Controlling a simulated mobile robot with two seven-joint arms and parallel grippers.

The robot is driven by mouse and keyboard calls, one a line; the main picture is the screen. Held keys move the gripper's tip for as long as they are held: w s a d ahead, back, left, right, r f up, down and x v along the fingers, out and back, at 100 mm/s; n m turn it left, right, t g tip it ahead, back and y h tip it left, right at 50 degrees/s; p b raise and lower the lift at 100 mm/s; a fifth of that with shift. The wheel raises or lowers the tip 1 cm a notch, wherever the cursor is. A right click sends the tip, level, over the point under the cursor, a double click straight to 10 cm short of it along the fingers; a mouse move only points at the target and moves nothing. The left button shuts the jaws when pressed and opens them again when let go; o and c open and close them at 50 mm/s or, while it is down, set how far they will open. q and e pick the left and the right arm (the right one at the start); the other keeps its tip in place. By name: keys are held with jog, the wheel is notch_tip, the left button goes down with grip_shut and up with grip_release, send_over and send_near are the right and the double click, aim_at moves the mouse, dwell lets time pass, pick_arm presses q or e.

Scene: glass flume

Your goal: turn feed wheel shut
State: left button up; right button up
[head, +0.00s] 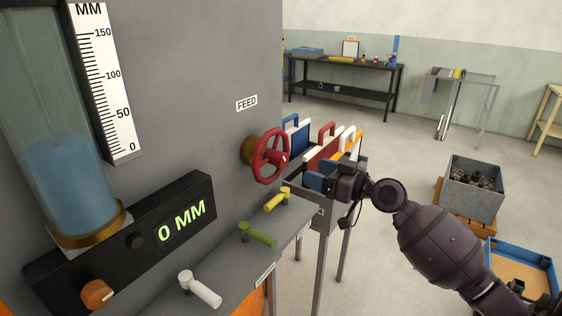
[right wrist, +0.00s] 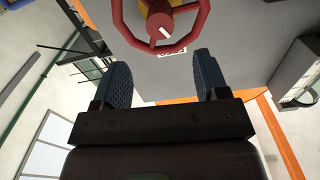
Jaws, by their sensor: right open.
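The feed wheel (head: 270,157) is a red handwheel on a brass fitting, mounted on the grey panel below the FEED label (head: 247,103). It also shows at the top of the right wrist view (right wrist: 160,26), with a white mark on its hub. My right gripper (head: 319,175) is to the right of the wheel and a little lower in the head view. Its blue fingers (right wrist: 161,75) are apart with nothing between them. In the right wrist view the wheel lies just beyond the fingertips; I cannot tell if they touch. My left gripper is not in view.
A ledge with white (head: 200,289), green (head: 257,234) and yellow (head: 277,199) levers runs below the wheel. Coloured boards with handles (head: 322,152) stand behind the gripper. A display (head: 181,221) reads 0 MM beside the water tube (head: 70,180). A grey bin (head: 473,198) stands right.

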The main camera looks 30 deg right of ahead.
aim_at(285, 161)
jog(key=p+x, duration=0.2)
jog(key=x, duration=0.7)
jog(key=shift+d+r, duration=0.1)
jog(key=shift+r, duration=0.05)
jog(key=shift+w+a, duration=0.2)
jog(key=shift+w, duration=0.25)
jog(key=shift+c, duration=0.4)
grip_shut()
jog(key=shift+m, duration=0.3)
jog(key=shift+m, duration=0.6)
jog(key=shift+m+p, duration=0.6)
jog(key=shift+m, duration=1.5)
